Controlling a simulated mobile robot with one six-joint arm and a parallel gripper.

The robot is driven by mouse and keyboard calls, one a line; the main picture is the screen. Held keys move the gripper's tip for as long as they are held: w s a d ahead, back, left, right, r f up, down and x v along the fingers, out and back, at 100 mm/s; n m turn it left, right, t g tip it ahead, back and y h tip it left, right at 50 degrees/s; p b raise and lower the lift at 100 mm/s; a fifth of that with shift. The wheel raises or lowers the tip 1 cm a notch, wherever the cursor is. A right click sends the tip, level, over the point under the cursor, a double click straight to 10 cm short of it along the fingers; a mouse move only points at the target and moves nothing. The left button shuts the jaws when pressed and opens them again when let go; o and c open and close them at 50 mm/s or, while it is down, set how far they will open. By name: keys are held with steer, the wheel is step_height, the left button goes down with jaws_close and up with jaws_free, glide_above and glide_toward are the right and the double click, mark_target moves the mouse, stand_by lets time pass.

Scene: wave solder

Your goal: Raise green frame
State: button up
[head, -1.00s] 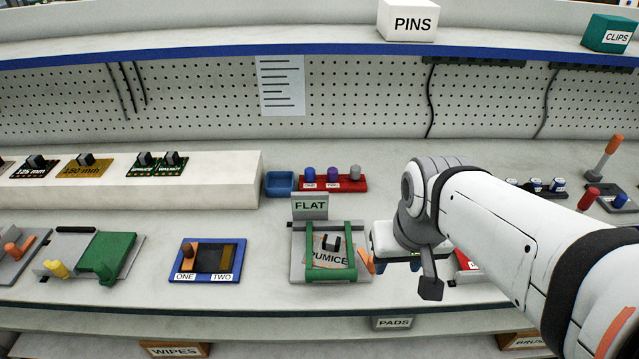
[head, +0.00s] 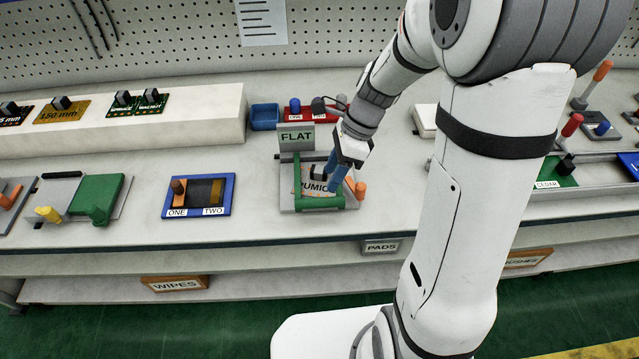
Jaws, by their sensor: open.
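The green frame (head: 320,204) lies low on a grey fixture (head: 287,200) with a FLAT sign (head: 296,137) behind it. Its front bar shows clearly; my gripper hides part of its right and back sides. A board marked PUMICE (head: 309,186) with a dark grip lies inside the frame. My gripper (head: 337,182) is open and points down over the right part of the frame, its blue fingers close to the board and the frame's right side. I cannot tell whether they touch. An orange tab (head: 360,190) stands at the fixture's right side.
A blue-rimmed tray marked ONE and TWO (head: 198,212) lies to the left, with clear bench between. A blue bin (head: 264,117) and a red rack (head: 327,112) stand behind. Another fixture with a green plate (head: 98,200) is farther left. My arm covers the bench to the right.

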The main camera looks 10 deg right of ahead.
mark_target(319, 199)
steer(key=x, duration=0.7)
steer(key=shift+a+f+b, duration=0.15)
steer(key=shift+f+b, duration=0.15)
steer(key=shift+b, duration=0.05)
steer(key=shift+c, duration=0.3)
jaws_close()
